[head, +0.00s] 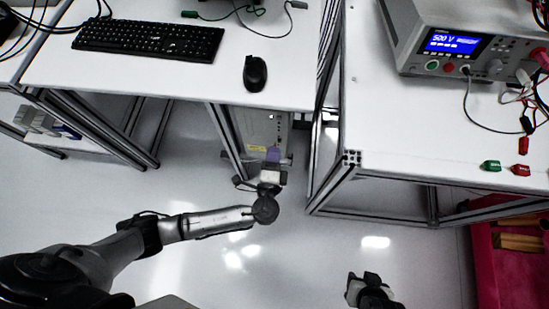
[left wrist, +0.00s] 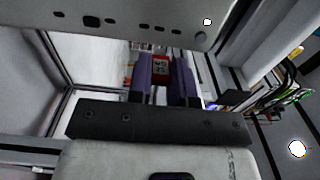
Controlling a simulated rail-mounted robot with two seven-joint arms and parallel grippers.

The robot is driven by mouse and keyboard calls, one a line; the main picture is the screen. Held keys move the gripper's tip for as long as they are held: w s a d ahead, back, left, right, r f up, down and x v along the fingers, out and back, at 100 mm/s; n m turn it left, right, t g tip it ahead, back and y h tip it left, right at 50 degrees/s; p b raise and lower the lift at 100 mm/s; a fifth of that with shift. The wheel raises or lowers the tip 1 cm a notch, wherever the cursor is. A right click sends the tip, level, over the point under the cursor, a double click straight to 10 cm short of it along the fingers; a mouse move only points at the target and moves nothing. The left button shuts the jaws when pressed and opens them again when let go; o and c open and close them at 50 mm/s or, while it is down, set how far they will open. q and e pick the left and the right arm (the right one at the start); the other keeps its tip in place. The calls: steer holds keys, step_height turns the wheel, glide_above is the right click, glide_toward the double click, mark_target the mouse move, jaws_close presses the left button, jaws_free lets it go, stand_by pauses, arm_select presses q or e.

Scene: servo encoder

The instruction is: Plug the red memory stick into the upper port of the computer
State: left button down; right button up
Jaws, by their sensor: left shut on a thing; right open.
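The red memory stick (left wrist: 161,70), with a pale printed pattern, is held between the two purple fingers of my left gripper (left wrist: 162,80) in the left wrist view. The computer (head: 262,128) stands under the left table, and the left gripper (head: 273,157) is right in front of it. In the left wrist view the computer's pale panel (left wrist: 125,12) with several dark openings lies just beyond the fingertips. I cannot tell whether the stick touches the panel, and its far end is not clear. The stick is hidden in the head view. My right gripper (head: 364,281) is open and empty, low over the floor.
A keyboard (head: 148,39) and mouse (head: 255,73) lie on the left table. A power supply (head: 458,38) with leads is on the right table, near small green (head: 491,165) and red (head: 521,169) pieces. Table legs flank the computer. A red bin (head: 500,240) stands at right.

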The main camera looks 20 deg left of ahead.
arm_select(q)
steer(key=shift+w, duration=0.95)
steer(key=shift+b+x, duration=0.35)
steer(key=shift+x, duration=0.65)
steer(key=shift+w+a, duration=0.25)
steer(key=shift+w, duration=0.4)
arm_select(e)
steer(key=shift+d+f, duration=0.4)
steer(key=shift+f, duration=0.15)
steer(key=shift+a, duration=0.2)
steer(key=shift+d, duration=0.2)
arm_select(q)
steer(key=shift+w, duration=0.1)
arm_select(e)
steer(key=shift+a, duration=0.15)
arm_select(q)
steer(key=shift+w+a+b, duration=0.15)
steer(key=shift+w+b, duration=0.15)
arm_select(e)
steer(key=shift+f, duration=0.15)
